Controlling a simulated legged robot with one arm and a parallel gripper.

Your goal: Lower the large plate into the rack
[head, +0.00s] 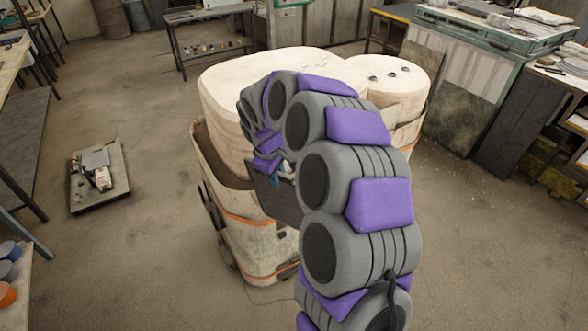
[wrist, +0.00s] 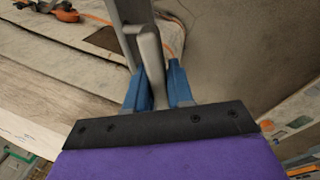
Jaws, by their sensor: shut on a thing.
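A flat dark grey panel, seemingly the large plate (head: 272,196), hangs below my gripper (head: 283,170) in the head view, in front of the pale block's side. In the wrist view my gripper (wrist: 158,88) has its blue fingers on either side of a grey metal handle (wrist: 151,62). The gripper is shut on this handle. A grey edge beside the handle, likely the plate (wrist: 131,20), is seen nearly edge-on. My arm hides part of the plate in the head view. I cannot clearly make out a rack.
A large cream block (head: 262,75) with worn, orange-banded sides (head: 255,243) stands just beyond my arm. A low pallet (head: 118,182) with small items lies on the floor at left. Benches (head: 500,40) line the back right. Floor at left is open.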

